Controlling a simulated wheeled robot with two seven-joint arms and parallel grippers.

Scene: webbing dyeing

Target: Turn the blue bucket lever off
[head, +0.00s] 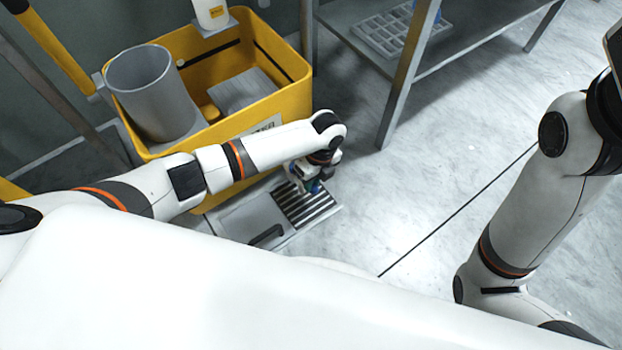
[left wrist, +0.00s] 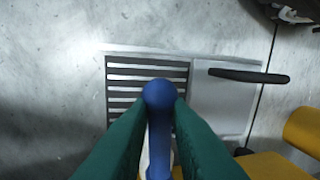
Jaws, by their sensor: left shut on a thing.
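The blue lever (left wrist: 160,120) with a round knob stands between the two green fingers of my left gripper (left wrist: 159,118) in the left wrist view. The fingers are shut on it. In the head view my left gripper (head: 312,180) points down over the grated tray (head: 304,206), beside the yellow bucket (head: 285,92). Only a small blue part of the lever (head: 316,187) shows there, and its base is hidden. My right gripper is out of view.
A black handle (left wrist: 250,75) lies over the plain side of the tray. A grey cylinder (head: 150,90) stands in the yellow bucket. A metal shelf (head: 480,40) stands at the back right. The marble floor (head: 430,170) at centre right is clear.

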